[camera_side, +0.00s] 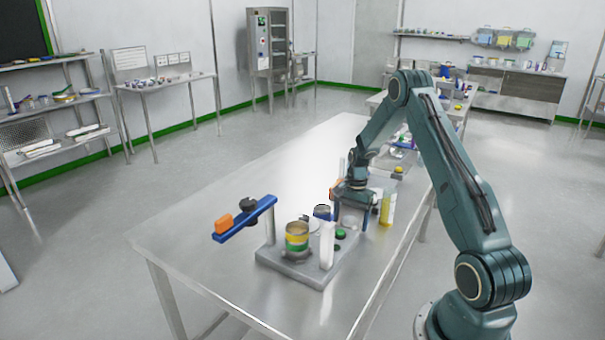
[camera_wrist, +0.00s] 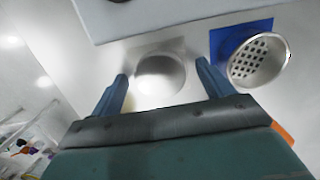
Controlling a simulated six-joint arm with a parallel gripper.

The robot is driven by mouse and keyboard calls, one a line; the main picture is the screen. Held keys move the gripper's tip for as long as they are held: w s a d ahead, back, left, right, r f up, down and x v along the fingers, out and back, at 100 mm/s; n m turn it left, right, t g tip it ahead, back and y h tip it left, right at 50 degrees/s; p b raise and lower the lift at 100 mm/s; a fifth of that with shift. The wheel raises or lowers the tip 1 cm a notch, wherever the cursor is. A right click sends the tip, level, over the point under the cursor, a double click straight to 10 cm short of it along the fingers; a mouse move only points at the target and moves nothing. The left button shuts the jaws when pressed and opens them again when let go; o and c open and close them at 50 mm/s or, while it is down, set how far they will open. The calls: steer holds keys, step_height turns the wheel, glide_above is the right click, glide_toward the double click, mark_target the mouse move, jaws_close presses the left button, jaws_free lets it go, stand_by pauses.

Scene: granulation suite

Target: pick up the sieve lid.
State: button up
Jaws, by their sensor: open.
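In the wrist view a round, shiny silver disc, which looks like the sieve lid (camera_wrist: 160,76), lies on a grey square patch. My gripper (camera_wrist: 162,70) is open, with one blue finger on each side of the disc. A gap shows on both sides, and I cannot tell the height between fingertips and disc. In the side view my gripper (camera_side: 350,225) points down over the table, just behind the sieve shaker; the lid is not clearly made out there. The shaker's grey base (camera_side: 272,258) carries a yellow and green sieve stack (camera_side: 297,237) between white posts.
A perforated round sieve (camera_wrist: 258,60) sits on a blue square right of my fingers. The shaker's blue bar (camera_side: 240,222) swings out left with an orange handle (camera_side: 224,226). A yellow bottle (camera_side: 387,209) stands right of my gripper. The table's left part is clear.

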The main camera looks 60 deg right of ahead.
mark_target(350, 220)
steer(key=c, duration=1.1)
steer(key=shift+r, duration=0.15)
step_height(350, 220, up, 20)
stand_by(0.3)
stand_by(0.4)
